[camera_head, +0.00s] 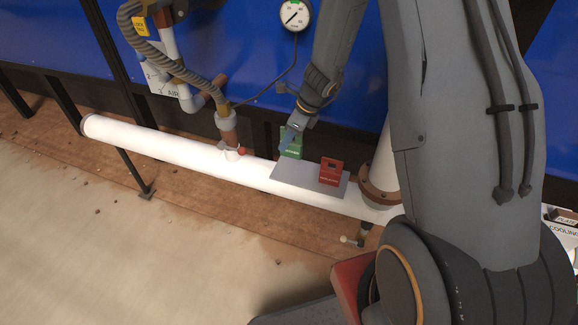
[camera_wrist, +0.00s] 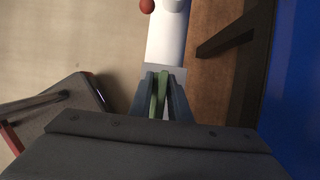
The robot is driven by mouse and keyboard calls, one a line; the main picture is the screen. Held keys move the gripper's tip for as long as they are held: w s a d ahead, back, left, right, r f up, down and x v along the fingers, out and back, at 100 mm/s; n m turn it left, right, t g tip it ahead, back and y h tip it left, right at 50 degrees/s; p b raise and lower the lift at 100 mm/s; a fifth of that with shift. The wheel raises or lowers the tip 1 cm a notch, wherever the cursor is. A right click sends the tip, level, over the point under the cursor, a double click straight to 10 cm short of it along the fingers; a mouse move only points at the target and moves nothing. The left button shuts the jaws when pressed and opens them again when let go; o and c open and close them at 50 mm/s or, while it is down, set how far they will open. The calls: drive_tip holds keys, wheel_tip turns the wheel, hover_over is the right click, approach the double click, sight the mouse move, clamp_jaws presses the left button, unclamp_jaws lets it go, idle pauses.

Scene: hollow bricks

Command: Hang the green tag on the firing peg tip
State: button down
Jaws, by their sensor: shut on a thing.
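The green tag (camera_head: 292,148) is between the fingers of my gripper (camera_head: 289,134), at the far left edge of a grey plate (camera_head: 300,178) on the white pipe. I cannot tell whether its lower edge touches the plate. In the wrist view, the green tag (camera_wrist: 161,88) shows as a thin upright strip, edge-on, with my gripper (camera_wrist: 160,82) shut on it. A red tag (camera_head: 331,172) of similar shape stands on the right part of the plate. I cannot pick out the firing peg for sure in either view.
The thick white pipe (camera_head: 170,148) runs across the scene, with a red knob (camera_head: 241,151) on a fitting left of the plate. A hose (camera_head: 160,62), a gauge (camera_head: 294,15) and blue panels (camera_head: 60,40) are behind. A brown flange (camera_head: 380,187) is right of the plate.

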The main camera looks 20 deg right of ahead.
drive_tip(key=shift+f, duration=3.95)
drive_tip(key=shift+b, duration=0.3)
drive_tip(key=shift+f, duration=0.25)
drive_tip(key=c, duration=1.7)
unclamp_jaws()
drive_tip(key=shift+o, duration=0.2)
